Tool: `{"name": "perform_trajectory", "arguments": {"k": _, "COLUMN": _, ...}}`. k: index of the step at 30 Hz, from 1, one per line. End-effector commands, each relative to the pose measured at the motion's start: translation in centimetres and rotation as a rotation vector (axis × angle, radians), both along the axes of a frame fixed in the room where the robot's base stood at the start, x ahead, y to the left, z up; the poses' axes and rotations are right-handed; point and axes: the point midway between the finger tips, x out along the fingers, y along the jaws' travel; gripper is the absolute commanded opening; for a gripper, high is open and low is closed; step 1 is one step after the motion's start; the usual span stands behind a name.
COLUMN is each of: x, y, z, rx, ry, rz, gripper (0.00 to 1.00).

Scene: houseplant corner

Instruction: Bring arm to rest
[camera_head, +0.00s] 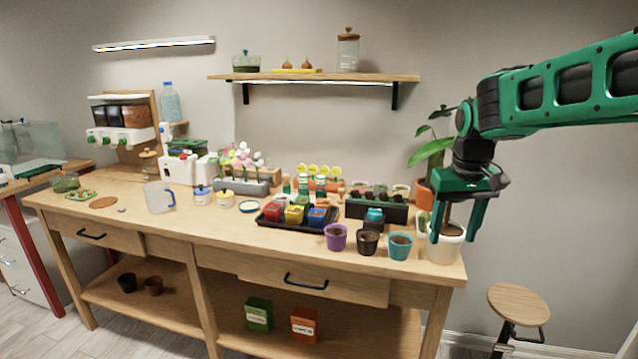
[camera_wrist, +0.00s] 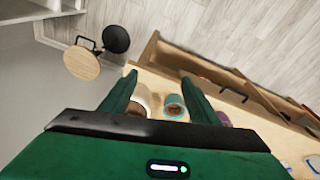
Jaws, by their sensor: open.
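My gripper (camera_head: 457,225) is at the right end of the workbench, with its fingers pointing down and apart. Nothing is seen between the fingers. In the head view it overlaps a white pot (camera_head: 445,245) at the bench's right end; I cannot tell how far it is from the pot. In the wrist view the two green fingers (camera_wrist: 158,90) are spread. My arm reaches in from the upper right.
The workbench (camera_head: 205,227) holds a purple pot (camera_head: 336,237), a dark pot (camera_head: 368,241), a teal pot (camera_head: 400,245) and a black tray (camera_head: 275,222) of coloured pots. A leafy plant (camera_head: 430,150) stands behind my gripper. A wall shelf (camera_head: 310,77) hangs above. A stool (camera_head: 518,303) stands right.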

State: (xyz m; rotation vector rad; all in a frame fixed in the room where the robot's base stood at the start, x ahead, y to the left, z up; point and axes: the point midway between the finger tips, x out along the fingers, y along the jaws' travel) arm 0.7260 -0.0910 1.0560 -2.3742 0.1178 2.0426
Motion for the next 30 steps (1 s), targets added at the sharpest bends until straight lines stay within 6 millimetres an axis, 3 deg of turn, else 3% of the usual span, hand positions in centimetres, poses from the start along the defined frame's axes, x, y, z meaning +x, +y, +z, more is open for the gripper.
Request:
{"name": "perform_trajectory", "arguments": {"k": 3, "x": -6.7, "y": -4.0, "z": -0.7, "rx": 0.002, "ry": 0.027, "rz": -0.117, "gripper": 0.56}}
{"name": "perform_trajectory", "arguments": {"k": 6, "x": -12.2, "y": -6.3, "z": -1.8, "rx": 0.012, "ry": 0.053, "rz": -0.208, "gripper": 0.56}}
{"name": "perform_trajectory", "arguments": {"k": 12, "x": -22.9, "y": -8.6, "z": -4.9, "rx": 0.051, "ry": 0.101, "rz": -0.375, "gripper": 0.56}}
{"name": "perform_trajectory", "arguments": {"k": 15, "x": -26.8, "y": -8.7, "z": -6.4, "rx": 0.071, "ry": 0.12, "rz": -0.435, "gripper": 0.56}}
{"name": "perform_trajectory", "arguments": {"k": 18, "x": -29.3, "y": -8.4, "z": -7.5, "rx": 0.087, "ry": 0.133, "rz": -0.473, "gripper": 0.56}}
{"name": "perform_trajectory", "arguments": {"k": 21, "x": -30.6, "y": -8.2, "z": -8.1, "rx": 0.095, "ry": 0.139, "rz": -0.491, "gripper": 0.56}}
{"name": "perform_trajectory", "arguments": {"k": 30, "x": -30.9, "y": -8.2, "z": -8.3, "rx": 0.097, "ry": 0.141, "rz": -0.497, "gripper": 0.56}}
